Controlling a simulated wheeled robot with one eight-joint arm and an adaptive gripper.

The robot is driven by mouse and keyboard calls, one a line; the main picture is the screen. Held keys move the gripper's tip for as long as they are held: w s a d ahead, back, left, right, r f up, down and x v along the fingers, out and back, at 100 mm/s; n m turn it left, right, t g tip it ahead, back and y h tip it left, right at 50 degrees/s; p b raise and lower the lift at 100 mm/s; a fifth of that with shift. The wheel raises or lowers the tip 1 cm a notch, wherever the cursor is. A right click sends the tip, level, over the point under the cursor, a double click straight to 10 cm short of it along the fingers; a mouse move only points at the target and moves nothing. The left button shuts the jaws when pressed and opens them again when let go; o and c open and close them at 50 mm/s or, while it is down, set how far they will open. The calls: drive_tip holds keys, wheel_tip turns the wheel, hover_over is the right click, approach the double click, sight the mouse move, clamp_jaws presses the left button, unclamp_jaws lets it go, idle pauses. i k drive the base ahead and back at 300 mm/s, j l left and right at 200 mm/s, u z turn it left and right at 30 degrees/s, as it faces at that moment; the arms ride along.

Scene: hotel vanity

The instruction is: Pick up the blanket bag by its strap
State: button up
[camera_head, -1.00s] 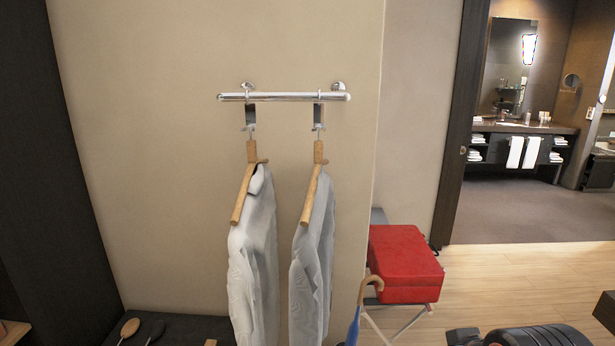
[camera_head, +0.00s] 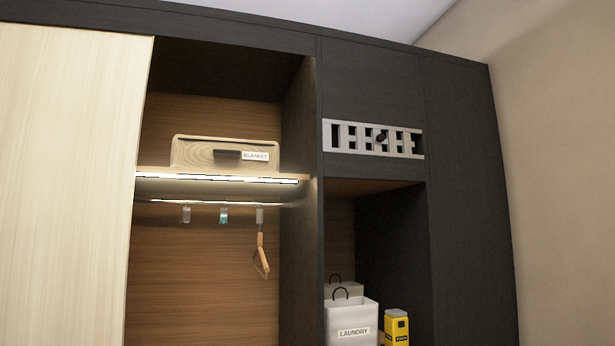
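The blanket bag (camera_head: 205,153) is a wood-toned box-like bag with a white label reading BLANKET. It sits on the upper wardrobe shelf, left of the picture's middle. A dark strap or handle (camera_head: 228,154) shows on its front face, just left of the label. My gripper is not in view, so its state and its distance from the bag do not show.
A lit shelf edge (camera_head: 220,178) runs under the bag, with a rail, clips and a wooden hanger (camera_head: 261,256) below. A pale sliding door (camera_head: 70,180) covers the left. A dark upright panel (camera_head: 300,210) stands right of the bag. A laundry bag (camera_head: 351,318) and yellow box (camera_head: 396,326) are lower right.

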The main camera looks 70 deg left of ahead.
sight(187, 151)
drive_tip(key=k+j+u, duration=0.15)
drive_tip(key=k+j, duration=0.2)
drive_tip(key=k, duration=0.2)
drive_tip(key=k+j+u, duration=0.1)
drive_tip(key=k+j, duration=0.3)
drive_tip(key=k+j+u, duration=0.1)
drive_tip(key=u, duration=2.1)
drive_tip(key=i+z, duration=0.15)
drive_tip(key=i, duration=0.55)
drive_tip(key=i+j+z, duration=0.1)
drive_tip(key=i, duration=0.6)
